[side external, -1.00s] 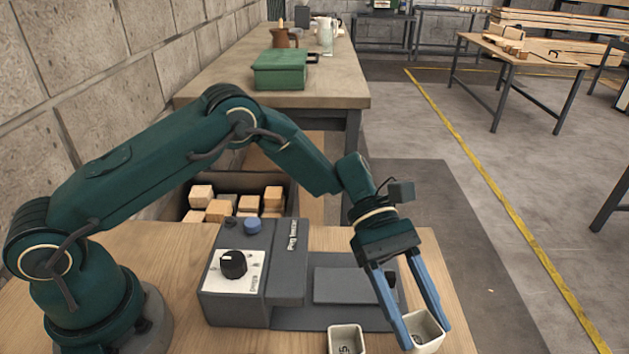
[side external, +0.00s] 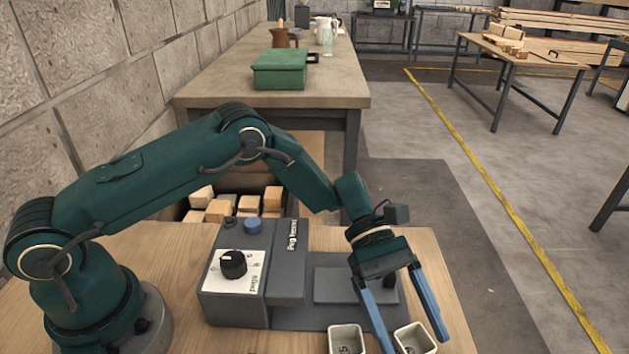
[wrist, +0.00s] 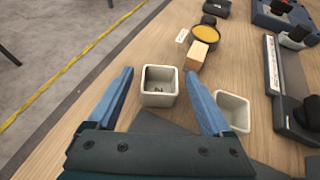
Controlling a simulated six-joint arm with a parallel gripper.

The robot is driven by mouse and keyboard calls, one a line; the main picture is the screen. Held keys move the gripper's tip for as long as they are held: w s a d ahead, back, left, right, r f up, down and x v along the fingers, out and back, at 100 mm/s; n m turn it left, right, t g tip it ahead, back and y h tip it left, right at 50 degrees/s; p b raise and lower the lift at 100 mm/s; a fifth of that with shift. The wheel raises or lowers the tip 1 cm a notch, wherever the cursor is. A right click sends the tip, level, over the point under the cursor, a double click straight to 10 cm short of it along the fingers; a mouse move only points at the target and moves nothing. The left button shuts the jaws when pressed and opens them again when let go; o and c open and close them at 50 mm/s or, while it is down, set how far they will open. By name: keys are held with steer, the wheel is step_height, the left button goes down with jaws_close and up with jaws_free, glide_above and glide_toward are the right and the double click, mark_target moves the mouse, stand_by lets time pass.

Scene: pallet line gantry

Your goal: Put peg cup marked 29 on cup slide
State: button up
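Two square white cups stand on the wooden bench at the near edge of the side view. The right-hand cup (side external: 415,338) is between my gripper's fingers; it also shows in the wrist view (wrist: 158,88), with a dark marking inside that I cannot read surely. My gripper (side external: 416,346) is open, with gaps beside this cup; it shows in the wrist view too (wrist: 160,90). The other cup (side external: 346,340) stands to the left, partly behind a finger in the wrist view (wrist: 234,110). Its marking is unclear. I cannot surely identify the cup slide.
A grey peg feeder (side external: 235,300) with a dial sits left of my gripper. Its base carries a raised plate (side external: 335,285). The wrist view shows a wooden block (wrist: 198,55), a round dish with yellow inside (wrist: 207,34) and dark devices (wrist: 280,85) at right.

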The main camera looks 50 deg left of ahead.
steer(key=v, duration=0.4)
steer(key=shift+w+a+r, duration=0.15)
steer(key=shift+a+r, duration=0.05)
steer(key=shift+a, duration=0.05)
steer(key=shift+a+r, duration=0.25)
steer(key=s+a+r+m+t+y, duration=0.5)
steer(key=s+a+r+m, duration=0.1)
steer(key=a, duration=0.3)
steer(key=s+a+r+m+t+y, duration=0.4)
steer(key=s+a+r+m+y, duration=0.2)
steer(key=s+a+m, duration=0.1)
steer(key=shift+s+a+t, duration=0.4)
steer(key=shift+s+a, duration=0.25)
steer(key=shift+a, duration=0.35)
steer(key=shift+o, duration=0.5)
steer(key=shift+s+a+f+m+t+y, duration=0.1)
steer(key=shift+s+a+m+t+y, duration=0.25)
steer(key=shift+a, duration=0.2)
